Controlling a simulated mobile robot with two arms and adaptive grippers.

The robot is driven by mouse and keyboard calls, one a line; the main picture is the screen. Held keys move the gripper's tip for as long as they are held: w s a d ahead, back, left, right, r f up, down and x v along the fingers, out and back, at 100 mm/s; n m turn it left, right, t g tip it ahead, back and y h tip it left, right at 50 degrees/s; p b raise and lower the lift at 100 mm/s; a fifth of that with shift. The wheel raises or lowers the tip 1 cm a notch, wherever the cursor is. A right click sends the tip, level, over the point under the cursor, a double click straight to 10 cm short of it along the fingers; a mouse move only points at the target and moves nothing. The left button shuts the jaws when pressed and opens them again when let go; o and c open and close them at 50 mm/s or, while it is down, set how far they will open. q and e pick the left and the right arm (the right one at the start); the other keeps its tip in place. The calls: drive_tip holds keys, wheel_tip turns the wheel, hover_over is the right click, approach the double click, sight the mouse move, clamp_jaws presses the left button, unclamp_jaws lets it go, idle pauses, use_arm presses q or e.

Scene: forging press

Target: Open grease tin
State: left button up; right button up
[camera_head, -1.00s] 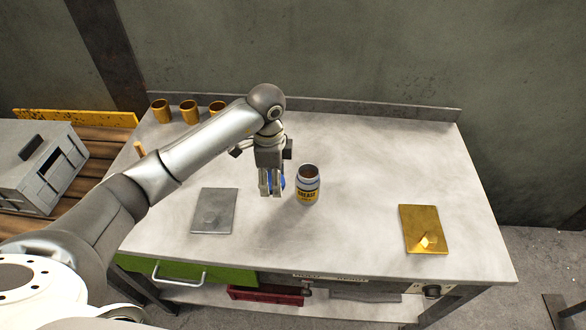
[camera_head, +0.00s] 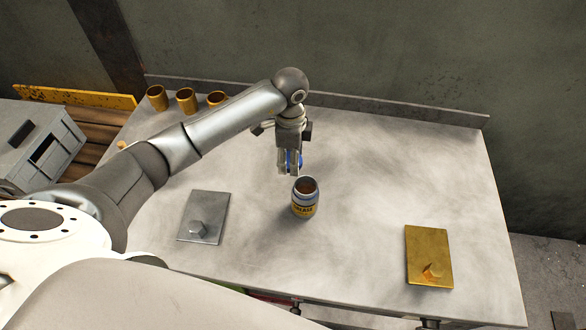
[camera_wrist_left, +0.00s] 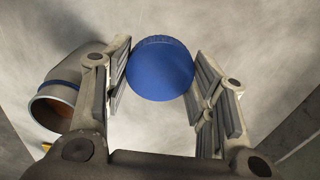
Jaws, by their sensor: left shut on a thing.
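The grease tin (camera_head: 305,198) stands upright and uncovered on the table, with its brown inside showing at the top. My left gripper (camera_head: 290,168) is behind the tin in the head view, shut on a blue lid (camera_head: 297,160). The lid is held clear of the tin. In the left wrist view the round blue lid (camera_wrist_left: 160,69) sits between both fingers, and the open tin (camera_wrist_left: 56,103) shows to the left, outside the fingers. My right gripper is not in view.
A golden plate (camera_head: 428,247) lies at the right. Several brass cups (camera_head: 186,101) stand at the back left. A grey box (camera_head: 38,140) is beyond the left table edge. The table's middle right is clear.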

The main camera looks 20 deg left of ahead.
sight(291, 179)
use_arm(q)
wheel_tip(291, 179, down, 3)
drive_tip(key=shift+s+f, duration=0.1)
drive_tip(key=shift+f, duration=0.05)
wheel_tip(291, 179, down, 3)
drive_tip(key=shift+f+p, duration=0.15)
drive_tip(key=shift+p, duration=0.35)
drive_tip(key=shift+f, duration=0.15)
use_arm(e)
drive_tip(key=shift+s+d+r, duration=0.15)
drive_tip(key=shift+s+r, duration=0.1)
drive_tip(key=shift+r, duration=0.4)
use_arm(q)
drive_tip(key=shift+f, duration=0.2)
drive_tip(key=o, duration=0.9)
drive_tip(key=shift+o, duration=1.1)
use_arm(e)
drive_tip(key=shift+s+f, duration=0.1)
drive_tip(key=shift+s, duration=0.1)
